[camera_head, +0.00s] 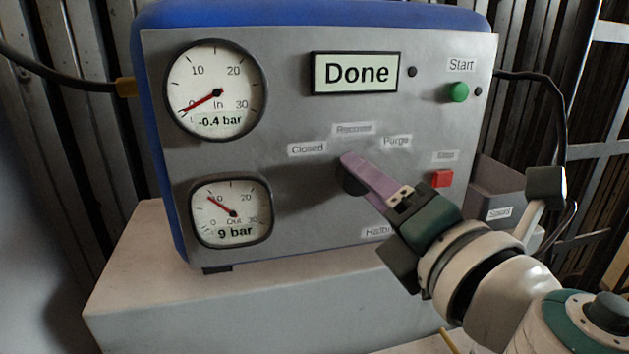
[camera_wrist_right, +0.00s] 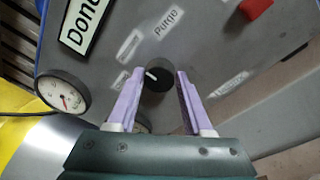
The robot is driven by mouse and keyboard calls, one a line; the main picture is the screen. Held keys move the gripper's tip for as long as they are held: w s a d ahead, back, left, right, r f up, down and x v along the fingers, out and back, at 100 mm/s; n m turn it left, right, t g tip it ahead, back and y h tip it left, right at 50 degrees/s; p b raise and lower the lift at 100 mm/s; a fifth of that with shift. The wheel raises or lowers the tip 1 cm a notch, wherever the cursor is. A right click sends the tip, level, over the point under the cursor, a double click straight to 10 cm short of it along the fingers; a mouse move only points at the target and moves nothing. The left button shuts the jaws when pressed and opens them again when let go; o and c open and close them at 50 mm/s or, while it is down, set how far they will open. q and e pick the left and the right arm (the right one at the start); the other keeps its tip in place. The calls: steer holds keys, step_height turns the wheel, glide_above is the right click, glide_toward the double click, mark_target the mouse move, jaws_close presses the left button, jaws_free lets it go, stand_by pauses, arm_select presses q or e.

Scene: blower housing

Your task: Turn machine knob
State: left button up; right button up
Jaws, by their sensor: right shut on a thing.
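The machine (camera_head: 300,220) has a grey front panel with a black knob (camera_head: 352,187) in its middle. Labels around the knob read Closed, Recover and Purge, with another partly covered below. My right gripper (camera_head: 350,165) reaches in from the lower right, its purple fingers at the knob. In the right wrist view the knob (camera_wrist_right: 158,77) sits between the two fingertips, one on each side, and the gripper is shut on it. A white mark on the knob points to the upper left there. The display (camera_head: 354,73) reads Done. My left gripper is not in view.
Two gauges (camera_head: 215,90) at the left read -0.4 bar and 9 bar. A green Start button (camera_head: 458,92) and a red button (camera_head: 441,178) are at the right. A grey bin (camera_head: 495,185) stands beside the machine. Cables run at both sides.

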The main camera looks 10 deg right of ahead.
jaws_close()
steer(key=shift+f+m+t+h+b, duration=0.25)
steer(key=shift+m+b, duration=1.25)
steer(key=shift+m, duration=1.6)
steer(key=shift+m+t+h+b, duration=0.3)
steer(key=shift+m+b, duration=1.15)
steer(key=shift+m, duration=1.65)
steer(key=o, duration=1.2)
jaws_free()
steer(key=shift+s, duration=0.1)
steer(key=s, duration=0.6)
steer(key=s+f, duration=0.1)
steer(key=s, duration=0.2)
steer(key=shift+s+d+b, duration=0.3)
steer(key=shift+d, duration=0.1)
